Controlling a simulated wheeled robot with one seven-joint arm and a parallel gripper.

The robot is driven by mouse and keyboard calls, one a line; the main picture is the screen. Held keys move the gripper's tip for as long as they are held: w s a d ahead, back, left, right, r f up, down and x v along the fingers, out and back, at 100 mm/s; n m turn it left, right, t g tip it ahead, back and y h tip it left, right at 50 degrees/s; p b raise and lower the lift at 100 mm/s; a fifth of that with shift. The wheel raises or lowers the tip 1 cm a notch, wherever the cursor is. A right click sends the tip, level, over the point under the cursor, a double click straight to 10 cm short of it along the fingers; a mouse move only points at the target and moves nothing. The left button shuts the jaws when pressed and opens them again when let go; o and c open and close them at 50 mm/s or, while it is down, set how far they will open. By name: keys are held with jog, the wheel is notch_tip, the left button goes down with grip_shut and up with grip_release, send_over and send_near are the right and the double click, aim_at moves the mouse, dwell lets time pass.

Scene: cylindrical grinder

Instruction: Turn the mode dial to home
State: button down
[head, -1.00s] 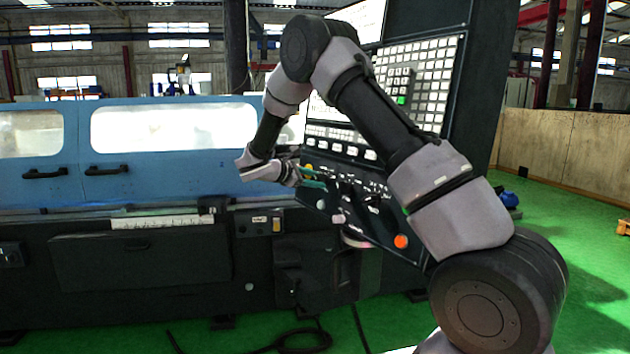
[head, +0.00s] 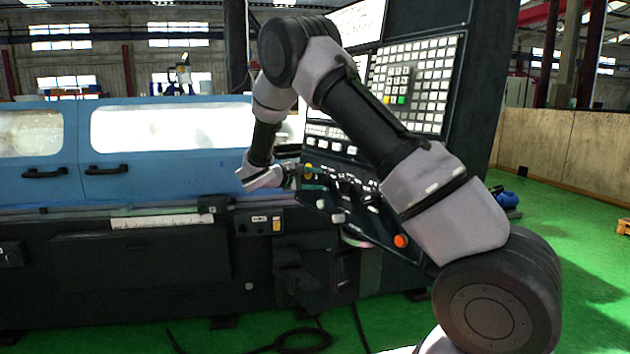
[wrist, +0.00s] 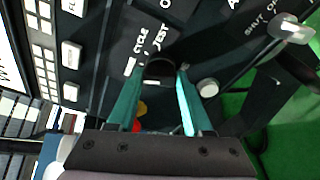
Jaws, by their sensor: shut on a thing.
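The mode dial (wrist: 160,68) is a dark round knob on the black control panel, seen in the wrist view between the fingertips of my gripper (wrist: 160,76). The two teal fingers are shut on it, one on each side. The fingers hide part of the dial, and I cannot read its setting. Labels are printed on the panel above it. In the head view my gripper (head: 318,180) is at the left part of the sloped panel, and the dial cannot be made out there.
A pale round knob (wrist: 208,87) lies just right of the fingers, and a silver-tipped lever (wrist: 290,29) stands further right. A yellow button (wrist: 142,107) shows between the fingers. An orange button (head: 400,241) is at the panel's lower right. The key grid (head: 415,85) rises behind my arm.

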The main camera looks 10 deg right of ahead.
dwell(0.5)
jog(key=shift+c, duration=1.6)
grip_release()
jog(key=v, duration=1)
jog(key=shift+s+a, duration=0.3)
